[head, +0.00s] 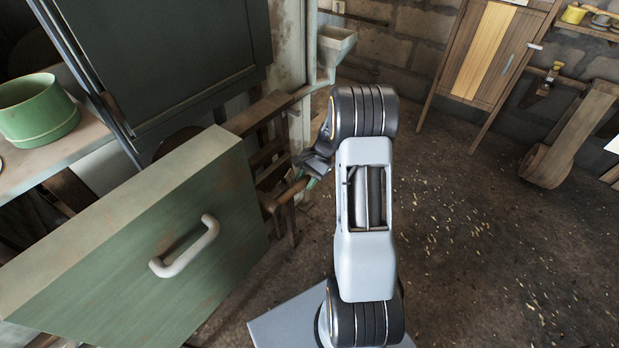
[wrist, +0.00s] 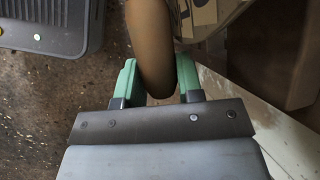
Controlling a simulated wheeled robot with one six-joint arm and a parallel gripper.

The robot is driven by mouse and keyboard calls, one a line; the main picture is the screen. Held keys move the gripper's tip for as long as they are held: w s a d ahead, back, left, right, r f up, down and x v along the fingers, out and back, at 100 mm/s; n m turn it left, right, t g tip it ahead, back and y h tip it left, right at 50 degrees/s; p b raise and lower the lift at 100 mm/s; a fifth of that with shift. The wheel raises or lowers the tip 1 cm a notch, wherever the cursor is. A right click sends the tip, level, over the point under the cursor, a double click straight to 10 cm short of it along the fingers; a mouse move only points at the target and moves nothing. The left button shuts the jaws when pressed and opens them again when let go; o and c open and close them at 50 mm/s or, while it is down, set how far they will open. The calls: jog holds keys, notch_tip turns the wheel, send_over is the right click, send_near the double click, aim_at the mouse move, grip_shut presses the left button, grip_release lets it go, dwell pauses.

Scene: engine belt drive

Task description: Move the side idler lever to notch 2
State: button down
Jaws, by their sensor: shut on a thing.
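The side idler lever shows as a brown, rounded wooden handle (head: 290,192) beside the wooden frame, right of the green panel in the head view. In the wrist view the same handle (wrist: 150,42) runs down from the top edge between my fingers. My gripper (wrist: 160,80) has green fingertips, one on each side of the handle, and is shut on it. In the head view my gripper (head: 312,178) is small and partly hidden by my arm. The notches and the lever's pivot cannot be made out in either view.
A large green panel with a pale handle (head: 185,248) stands close at the left. A green pot (head: 38,112) sits on a bench at the far left. A wooden cabinet (head: 492,50) stands at the back right. The floor (head: 470,230) on the right is open, with scattered shavings.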

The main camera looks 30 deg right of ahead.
jog(key=c, duration=0.8)
grip_release()
jog(key=p+v, duration=0.2)
jog(key=v, duration=1.2)
jog(key=shift+s+p, duration=0.1)
jog(key=shift+p, duration=0.3)
jog(key=shift+f, duration=0.1)
jog(key=s+a+r+n+t+h+p, duration=0.1)
jog(key=s+a+r+n+p, duration=0.3)
jog(key=r, duration=0.4)
jog(key=s+a+r+n+t+h+p, duration=0.1)
jog(key=s+a+r+n+h+p, duration=0.2)
jog(key=s+a+r+p, duration=0.4)
jog(key=s+a+r+n+t+h+p, duration=0.2)
jog(key=s+a+r+n+p, duration=0.4)
jog(key=r, duration=0.5)
jog(key=shift+s+a+r, duration=0.1)
jog(key=shift+a, duration=0.85)
